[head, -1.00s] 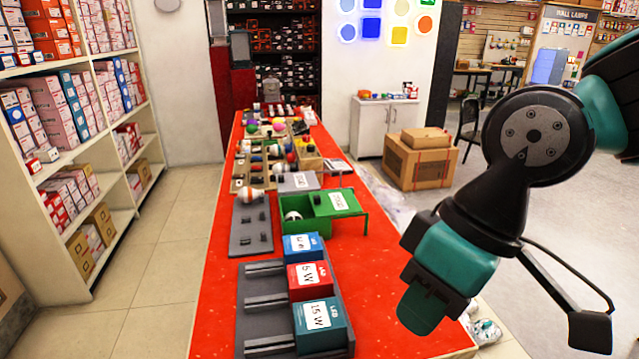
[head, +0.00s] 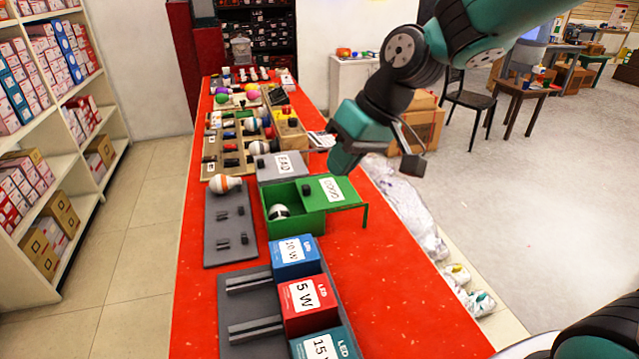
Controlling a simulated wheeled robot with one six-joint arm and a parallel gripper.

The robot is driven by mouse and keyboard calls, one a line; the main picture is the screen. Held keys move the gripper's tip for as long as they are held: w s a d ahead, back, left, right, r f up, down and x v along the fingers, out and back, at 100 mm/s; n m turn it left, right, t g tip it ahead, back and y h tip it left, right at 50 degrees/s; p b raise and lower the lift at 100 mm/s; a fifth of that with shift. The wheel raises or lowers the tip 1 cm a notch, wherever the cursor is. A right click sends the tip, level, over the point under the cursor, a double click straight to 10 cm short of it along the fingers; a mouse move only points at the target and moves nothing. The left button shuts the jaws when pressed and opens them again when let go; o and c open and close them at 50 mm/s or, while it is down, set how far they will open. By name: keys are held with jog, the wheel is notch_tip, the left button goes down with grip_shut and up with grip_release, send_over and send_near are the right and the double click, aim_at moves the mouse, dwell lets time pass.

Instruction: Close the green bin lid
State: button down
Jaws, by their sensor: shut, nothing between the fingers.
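The green bin (head: 293,224) stands on the red table with its top partly open. A bulb with a white and black end (head: 279,212) shows inside. Its green lid (head: 334,191), with a white label, sits to the right, out past the bin's right side. A thin green leg or frame stands under the lid's right end. My gripper (head: 346,165) points down just behind the lid in the head view. It is shut and holds nothing. I cannot tell whether it touches the lid.
A grey box (head: 283,167) stands right behind the bin. A grey board with pegs (head: 230,228) lies to the left, with a bulb (head: 225,183) at its back. Boxes labelled in watts (head: 307,305) stand in front. The red table (head: 400,290) is clear on the right.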

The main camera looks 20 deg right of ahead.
jog(key=w+d+f+m+t, duration=0.15)
jog(key=w+d+f, duration=0.35)
jog(key=w, duration=0.5)
jog(key=m+t, duration=0.1)
jog(key=m, duration=0.1)
send_near(319, 193)
jog(key=d+r, duration=0.3)
jog(key=d, duration=0.1)
jog(key=shift+y, duration=0.3)
jog(key=p+x, duration=0.2)
jog(key=x, duration=0.7)
jog(key=shift+d+f, duration=0.1)
jog(key=shift+d, duration=0.05)
jog(key=a+p, duration=0.1)
jog(key=a, duration=0.2)
jog(key=shift+w+a+f, duration=0.15)
jog(key=shift+a, duration=0.05)
jog(key=shift+a+f+p, duration=0.15)
jog(key=shift+a+p, duration=0.15)
jog(key=shift+a, duration=0.1)
